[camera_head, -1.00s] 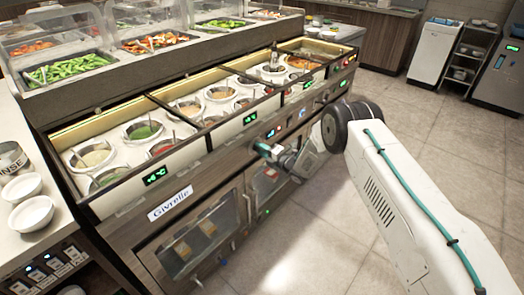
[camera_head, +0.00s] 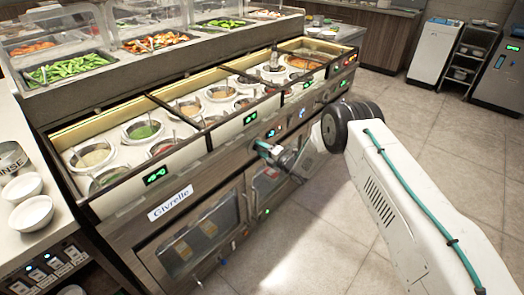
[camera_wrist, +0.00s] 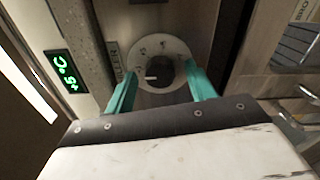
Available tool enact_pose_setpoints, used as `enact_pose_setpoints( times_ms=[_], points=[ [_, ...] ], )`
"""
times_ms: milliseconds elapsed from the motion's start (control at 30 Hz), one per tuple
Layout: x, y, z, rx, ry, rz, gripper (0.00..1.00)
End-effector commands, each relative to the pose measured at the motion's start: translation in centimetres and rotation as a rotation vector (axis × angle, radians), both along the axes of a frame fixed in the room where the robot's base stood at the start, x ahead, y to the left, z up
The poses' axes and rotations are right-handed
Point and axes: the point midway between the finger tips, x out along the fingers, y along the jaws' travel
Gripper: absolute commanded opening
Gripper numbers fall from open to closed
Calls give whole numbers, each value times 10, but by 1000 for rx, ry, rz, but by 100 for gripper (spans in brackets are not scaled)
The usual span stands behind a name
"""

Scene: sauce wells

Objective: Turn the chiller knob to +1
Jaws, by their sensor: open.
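The chiller knob (camera_wrist: 163,72) is a dark round knob with a pale pointer mark at its left, on a light round dial plate (camera_wrist: 155,48) in the wrist view. The marks on the dial are too small to read. A green display (camera_wrist: 65,72) left of it, turned sideways, appears to read +5 °C. My gripper (camera_wrist: 160,78) is open, its teal fingers on either side of the knob. I cannot tell whether they touch it. In the head view my gripper (camera_head: 267,149) is at the counter's front panel, and the knob is hidden.
The sauce counter carries several wells (camera_head: 142,130) and small front displays (camera_head: 155,175). Glass-door cabinets (camera_head: 200,240) are below. White bowls (camera_head: 32,212) stand at the left. The floor (camera_head: 310,250) on the right is clear.

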Motion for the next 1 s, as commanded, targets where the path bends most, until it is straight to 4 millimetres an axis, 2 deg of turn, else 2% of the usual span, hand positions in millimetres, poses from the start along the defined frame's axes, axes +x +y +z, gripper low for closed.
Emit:
enact_pose_setpoints(
  times_ms=[167, 400, 533, 1000],
  points=[
    [-8, -13, 0, 1, 2, -2, 55],
    [-34, -45, 0, -1, 2, -2, 55],
    [-44, -57, 0, 0, 1, -1, 55],
    [-48, -61, 0, 0, 0, 0, 55]
  ],
)
